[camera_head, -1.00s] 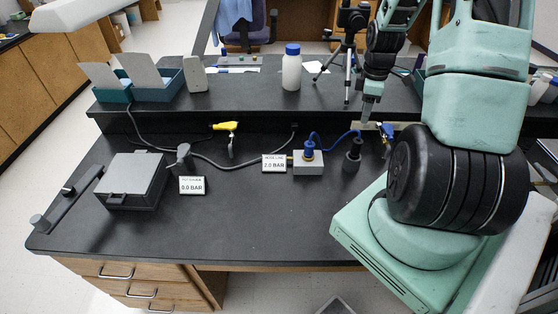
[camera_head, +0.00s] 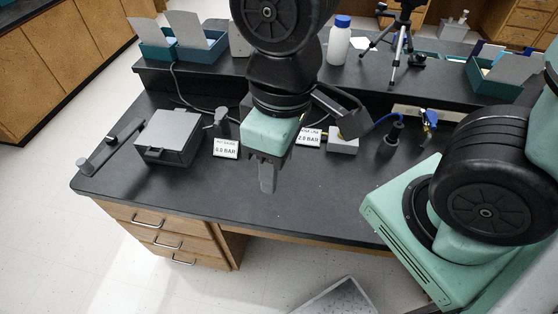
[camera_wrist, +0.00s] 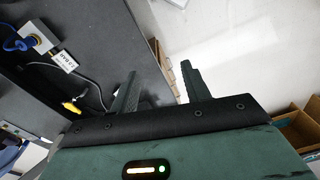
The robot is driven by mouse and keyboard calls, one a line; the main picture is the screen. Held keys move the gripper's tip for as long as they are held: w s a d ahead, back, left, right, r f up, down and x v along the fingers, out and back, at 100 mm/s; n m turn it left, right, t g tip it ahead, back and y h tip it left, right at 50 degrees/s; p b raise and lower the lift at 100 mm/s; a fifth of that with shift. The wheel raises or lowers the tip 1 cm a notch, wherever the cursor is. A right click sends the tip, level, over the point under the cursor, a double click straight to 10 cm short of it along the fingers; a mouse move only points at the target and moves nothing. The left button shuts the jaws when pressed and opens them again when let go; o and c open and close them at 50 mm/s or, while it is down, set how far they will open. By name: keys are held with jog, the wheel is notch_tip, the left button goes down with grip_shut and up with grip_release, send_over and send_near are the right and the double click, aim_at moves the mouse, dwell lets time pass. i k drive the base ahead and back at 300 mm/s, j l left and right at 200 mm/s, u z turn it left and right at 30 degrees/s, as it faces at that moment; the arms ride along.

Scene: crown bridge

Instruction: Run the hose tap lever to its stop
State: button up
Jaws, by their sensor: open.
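My gripper (camera_head: 268,180) hangs in front of the bench's middle in the head view, fingers pointing down. In the wrist view, its two fingers (camera_wrist: 160,72) are apart with nothing between them. A yellow-handled fitting (camera_wrist: 70,107) lies beside a grey hose in the wrist view; my arm hides it in the head view. A blue tap-like fitting (camera_head: 430,118) stands at the bench's back right. I cannot tell which fitting carries the hose tap lever. A grey block (camera_head: 343,146) stands by the 2.0 BAR sign (camera_head: 309,137); its blue fitting (camera_wrist: 22,43) shows in the wrist view.
A grey box (camera_head: 168,136) and a long bar with knobs (camera_head: 110,145) are at the bench's left. The 0.0 BAR sign (camera_head: 225,149) stands near the box. A dark cylinder (camera_head: 392,138) stands right of the block. The bench's front (camera_head: 320,205) is clear.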

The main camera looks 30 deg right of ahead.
aim_at(431, 116)
jog(key=z, duration=1.65)
